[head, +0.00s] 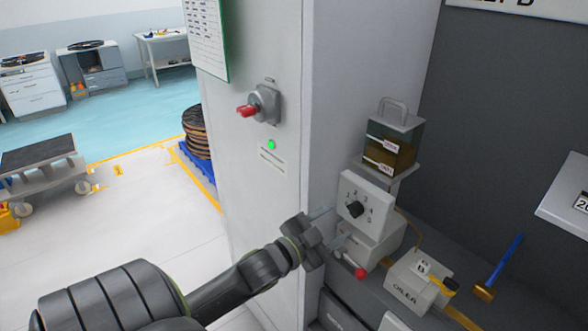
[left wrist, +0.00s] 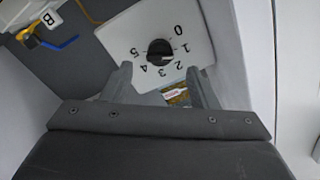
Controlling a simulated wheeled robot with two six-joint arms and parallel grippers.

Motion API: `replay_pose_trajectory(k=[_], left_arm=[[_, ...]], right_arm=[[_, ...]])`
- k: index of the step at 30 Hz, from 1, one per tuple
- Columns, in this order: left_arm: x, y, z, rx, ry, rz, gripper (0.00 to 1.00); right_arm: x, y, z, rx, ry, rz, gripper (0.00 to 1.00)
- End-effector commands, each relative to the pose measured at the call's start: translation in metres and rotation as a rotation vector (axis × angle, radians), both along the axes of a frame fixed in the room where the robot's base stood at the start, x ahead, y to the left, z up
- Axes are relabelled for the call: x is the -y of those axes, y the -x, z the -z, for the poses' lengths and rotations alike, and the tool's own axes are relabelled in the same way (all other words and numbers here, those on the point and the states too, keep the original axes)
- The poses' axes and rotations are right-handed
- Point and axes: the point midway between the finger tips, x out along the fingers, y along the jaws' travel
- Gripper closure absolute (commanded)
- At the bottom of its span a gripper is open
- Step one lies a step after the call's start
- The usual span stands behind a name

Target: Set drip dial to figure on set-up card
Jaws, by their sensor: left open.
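The drip dial is a black knob (head: 354,209) on a white plate (head: 378,193) with figures around it. In the left wrist view the knob (left wrist: 160,52) sits amid the figures 0 to 5; I cannot tell surely which one it points to. My left gripper (head: 334,227) is open, just short of the plate. In the left wrist view its fingers (left wrist: 158,78) stand apart, below the knob and not around it. A printed sheet with a green edge (head: 207,38) hangs at top left, too small to read; I cannot tell whether it is the set-up card. My right gripper is out of view.
An oil tank (head: 391,143) stands above the dial. A red-ended lever (head: 360,272) juts out below it. A red switch (head: 259,104) is on the cabinet wall.

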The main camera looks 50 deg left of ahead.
Motion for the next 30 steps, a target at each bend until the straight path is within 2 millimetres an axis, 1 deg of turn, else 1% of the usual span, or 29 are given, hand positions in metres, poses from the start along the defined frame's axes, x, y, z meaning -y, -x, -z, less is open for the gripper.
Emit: replay_pose_trajectory(k=[1, 6, 12, 22, 30], left_arm=[[0.000, 0.011, 0.001, -0.003, -0.003, 0.003, 0.46], [-0.003, 0.041, 0.000, -0.003, -0.003, 0.003, 0.46], [-0.005, 0.066, -0.001, -0.002, -0.004, 0.002, 0.46], [-0.007, 0.095, 0.000, -0.001, -0.003, 0.003, 0.46], [-0.009, 0.114, 0.002, -0.003, -0.004, -0.001, 0.46]], right_arm=[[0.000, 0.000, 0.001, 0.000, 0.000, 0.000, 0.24], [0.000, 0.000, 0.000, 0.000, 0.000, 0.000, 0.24], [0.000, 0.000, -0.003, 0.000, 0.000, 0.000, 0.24], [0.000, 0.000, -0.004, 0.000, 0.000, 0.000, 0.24], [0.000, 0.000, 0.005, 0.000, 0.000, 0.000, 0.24]])
